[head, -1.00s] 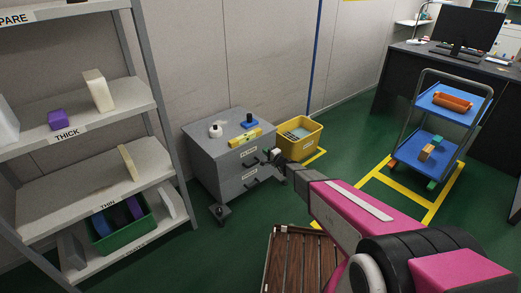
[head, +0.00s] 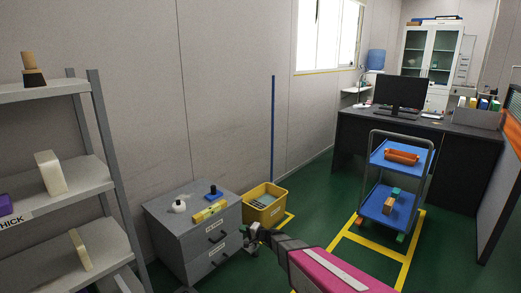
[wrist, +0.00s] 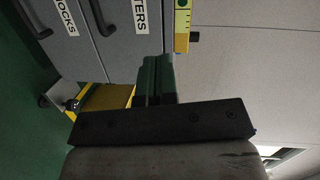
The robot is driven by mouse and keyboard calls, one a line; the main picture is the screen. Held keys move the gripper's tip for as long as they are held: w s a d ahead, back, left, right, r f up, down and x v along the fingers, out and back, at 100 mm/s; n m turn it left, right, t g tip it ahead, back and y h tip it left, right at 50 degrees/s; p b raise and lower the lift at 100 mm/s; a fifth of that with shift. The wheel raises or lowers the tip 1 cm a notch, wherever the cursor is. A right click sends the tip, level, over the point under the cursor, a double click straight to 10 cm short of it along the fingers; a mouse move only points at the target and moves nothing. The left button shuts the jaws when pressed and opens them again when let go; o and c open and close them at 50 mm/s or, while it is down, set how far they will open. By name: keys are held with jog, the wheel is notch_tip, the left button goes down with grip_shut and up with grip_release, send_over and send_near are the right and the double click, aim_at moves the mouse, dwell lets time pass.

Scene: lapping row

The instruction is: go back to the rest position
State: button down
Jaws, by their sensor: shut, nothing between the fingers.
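My gripper (head: 252,233) is at the end of my pink and grey arm, in front of the grey drawer cabinet (head: 165,232) and near the yellow bin (head: 265,208). In the wrist view its two dark fingers (wrist: 157,80) are together with nothing between them. The labelled drawer fronts (wrist: 118,40) lie beyond the fingers there. Both drawers look shut in the head view.
A yellow level (head: 210,211), a white object (head: 178,206) and a blue object (head: 213,192) sit on the cabinet. A shelf rack (head: 110,205) stands at left. A blue trolley (head: 378,209) stands inside yellow floor lines at right, before a dark desk (head: 450,150). Green floor is open between.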

jog(key=s+d+r+n+g+h, duration=0.1)
jog(key=s+d+r+g+h, duration=0.1)
jog(key=s+d, duration=0.6)
jog(key=s+d+r+n+g+h, duration=0.2)
jog(key=s+d+r+h, duration=0.3)
jog(key=d, duration=0.5)
jog(key=s+d+r+n+g+h, duration=0.1)
jog(key=s+d+r+g+h, duration=0.2)
jog(key=s+d+h, duration=0.4)
jog(key=s+d+g, duration=0.1)
jog(key=s+d, duration=0.2)
jog(key=s, duration=0.1)
jog(key=shift+r+n, duration=0.15)
jog(key=shift+n, duration=0.15)
jog(key=shift+d, duration=0.1)
